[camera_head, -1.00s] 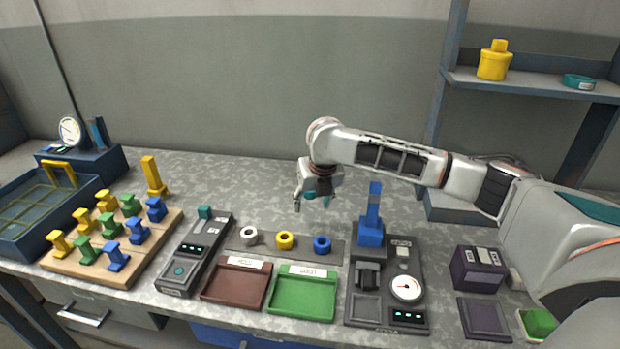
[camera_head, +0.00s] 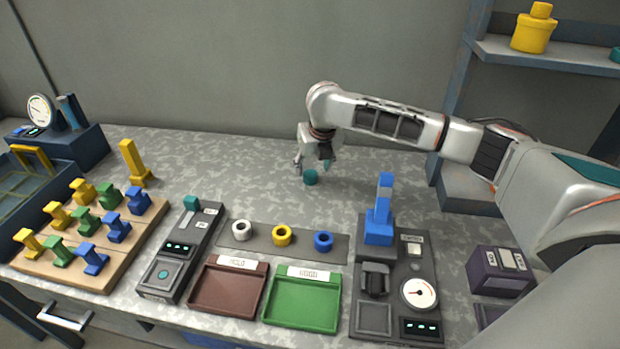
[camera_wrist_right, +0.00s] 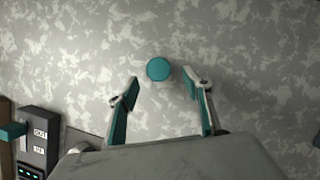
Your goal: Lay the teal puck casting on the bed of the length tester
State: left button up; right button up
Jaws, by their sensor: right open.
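The teal puck casting (camera_head: 311,177) sits on the speckled bench behind the row of rings. My right gripper (camera_head: 312,166) is open and hangs just above it, pointing down. In the right wrist view the puck (camera_wrist_right: 159,69) shows as a round teal disc between the two open fingertips, not gripped. A narrow dark device with a teal block (camera_head: 180,250) stands left of centre. A wider device with a dial and a blue lever (camera_head: 395,285) stands right of centre. No readable label tells me which is the length tester. My left gripper is not in view.
A brown tray (camera_head: 228,308) and a green tray (camera_head: 301,322) lie in front of a strip (camera_head: 262,239) with white, yellow and blue rings. A wooden board (camera_head: 100,277) of coloured parts is at left. A yellow post (camera_head: 133,165) stands behind it. The bench around the puck is clear.

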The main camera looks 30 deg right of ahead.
aim_at(311, 174)
jog(key=b+x, duration=0.1)
jog(key=x, duration=0.3)
jog(key=shift+a+f, duration=0.1)
jog(key=shift+f, duration=0.15)
jog(key=shift+r, duration=0.15)
jog(key=c, duration=1.2)
jog(key=shift+c, duration=0.2)
